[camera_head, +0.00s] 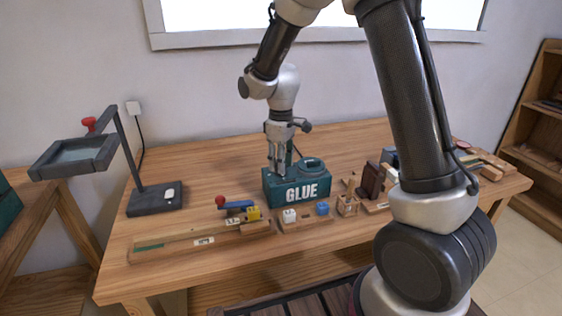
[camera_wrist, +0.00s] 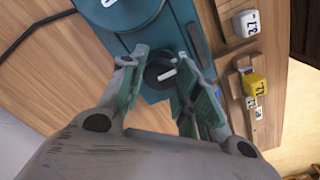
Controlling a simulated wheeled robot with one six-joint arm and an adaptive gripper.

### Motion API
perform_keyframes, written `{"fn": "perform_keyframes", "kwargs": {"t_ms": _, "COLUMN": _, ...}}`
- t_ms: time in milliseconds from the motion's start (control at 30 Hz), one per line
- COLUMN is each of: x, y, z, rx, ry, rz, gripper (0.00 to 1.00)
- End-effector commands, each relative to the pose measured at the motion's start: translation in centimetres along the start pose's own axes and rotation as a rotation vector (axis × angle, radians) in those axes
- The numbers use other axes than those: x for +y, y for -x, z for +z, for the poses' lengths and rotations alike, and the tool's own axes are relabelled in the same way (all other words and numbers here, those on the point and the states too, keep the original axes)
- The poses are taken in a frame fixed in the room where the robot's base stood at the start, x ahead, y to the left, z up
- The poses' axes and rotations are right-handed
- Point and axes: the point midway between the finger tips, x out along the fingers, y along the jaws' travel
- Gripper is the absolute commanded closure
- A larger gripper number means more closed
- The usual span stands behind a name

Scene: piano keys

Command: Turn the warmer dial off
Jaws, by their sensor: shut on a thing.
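The teal glue warmer (camera_head: 272,188) stands on the wooden table, with "GLUE" in white on its front and a round pot (camera_head: 312,163) on top. In the wrist view its teal body (camera_wrist: 182,14) fills the upper middle. The warmer dial (camera_wrist: 160,70) is a dark round knob with a short white mark, slightly tilted in the picture. My gripper (camera_head: 279,168) points down over the left part of the warmer. In the wrist view my gripper (camera_wrist: 163,82) has its green-grey fingers on either side of the dial, shut on it. The fingers hide the dial's sides.
Wooden holders with a white block (camera_head: 289,215), a blue block (camera_head: 322,208) and a yellow block (camera_head: 253,213) lie along the front. A dark cable (camera_wrist: 30,35) runs beside the warmer. The table behind is clear.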

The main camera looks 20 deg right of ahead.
Motion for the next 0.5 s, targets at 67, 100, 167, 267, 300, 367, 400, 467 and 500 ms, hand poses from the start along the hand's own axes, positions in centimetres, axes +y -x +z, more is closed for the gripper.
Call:
{"fn": "perform_keyframes", "kwargs": {"t_ms": 67, "x": 0.04, "y": 0.05, "z": -0.04, "rx": 0.001, "ry": 0.009, "rz": 0.001, "gripper": 0.92}}
{"fn": "perform_keyframes", "kwargs": {"t_ms": 100, "x": 0.04, "y": 0.05, "z": -0.04, "rx": 0.001, "ry": 0.011, "rz": 0.001, "gripper": 0.92}}
{"fn": "perform_keyframes", "kwargs": {"t_ms": 167, "x": 0.05, "y": 0.05, "z": -0.04, "rx": 0.001, "ry": 0.014, "rz": 0.001, "gripper": 0.92}}
{"fn": "perform_keyframes", "kwargs": {"t_ms": 267, "x": 0.05, "y": 0.06, "z": -0.05, "rx": 0.001, "ry": 0.015, "rz": 0.001, "gripper": 0.92}}
{"fn": "perform_keyframes", "kwargs": {"t_ms": 300, "x": 0.05, "y": 0.06, "z": -0.05, "rx": 0.001, "ry": 0.015, "rz": 0.001, "gripper": 0.92}}
{"fn": "perform_keyframes", "kwargs": {"t_ms": 367, "x": 0.05, "y": 0.06, "z": -0.05, "rx": 0.001, "ry": 0.015, "rz": 0.001, "gripper": 0.92}}
{"fn": "perform_keyframes", "kwargs": {"t_ms": 400, "x": 0.05, "y": 0.06, "z": -0.05, "rx": 0.001, "ry": 0.015, "rz": 0.001, "gripper": 0.92}}
{"fn": "perform_keyframes", "kwargs": {"t_ms": 467, "x": 0.05, "y": 0.06, "z": -0.05, "rx": 0.001, "ry": 0.015, "rz": 0.001, "gripper": 0.92}}
{"fn": "perform_keyframes", "kwargs": {"t_ms": 500, "x": 0.05, "y": 0.06, "z": -0.05, "rx": 0.001, "ry": 0.014, "rz": 0.001, "gripper": 0.63}}
